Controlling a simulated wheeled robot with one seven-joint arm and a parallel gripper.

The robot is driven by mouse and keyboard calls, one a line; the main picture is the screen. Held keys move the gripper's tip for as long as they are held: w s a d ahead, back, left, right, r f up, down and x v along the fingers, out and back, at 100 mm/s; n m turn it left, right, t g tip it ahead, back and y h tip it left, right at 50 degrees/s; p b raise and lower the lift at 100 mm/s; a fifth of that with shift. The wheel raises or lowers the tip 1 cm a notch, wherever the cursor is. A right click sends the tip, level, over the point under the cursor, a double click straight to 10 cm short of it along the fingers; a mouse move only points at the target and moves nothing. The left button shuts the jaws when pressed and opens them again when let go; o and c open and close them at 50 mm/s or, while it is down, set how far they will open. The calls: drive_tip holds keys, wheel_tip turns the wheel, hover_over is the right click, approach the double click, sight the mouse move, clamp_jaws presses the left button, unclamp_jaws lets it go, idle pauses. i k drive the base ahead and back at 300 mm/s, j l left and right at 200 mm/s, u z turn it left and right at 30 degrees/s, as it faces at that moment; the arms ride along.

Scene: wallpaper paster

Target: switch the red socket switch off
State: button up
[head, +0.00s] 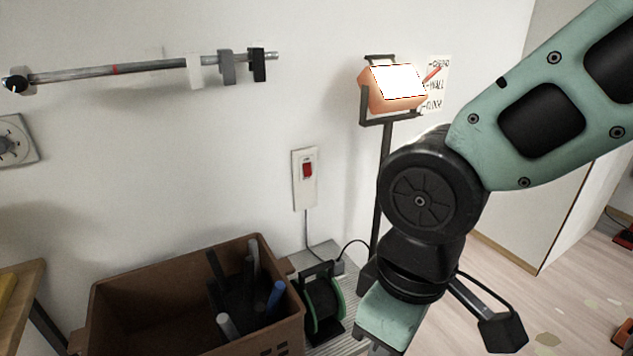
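The red socket switch (308,170) is a small red rocker set in a white, upright wall plate (297,190). The plate is on the white wall near the middle of the head view, and a dark cable runs down from it. Whether the rocker is on or off cannot be told at this size. My arm comes in from the upper right and bends down to the right of the switch, well apart from it. My gripper's fingers are out of the frame below, so their state does not show.
A brown crate (115,290) with several rods stands below the switch. Beside it is a black and green cable reel (322,302). An orange lamp (382,102) on a dark stand is right of the switch. A rail (135,69) runs above left. The wall around the switch is clear.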

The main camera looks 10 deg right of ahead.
sight(307, 171)
drive_tip(key=i+j, duration=0.1)
drive_tip(key=i, duration=0.4)
drive_tip(key=i+j+z, duration=0.1)
drive_tip(key=i, duration=0.45)
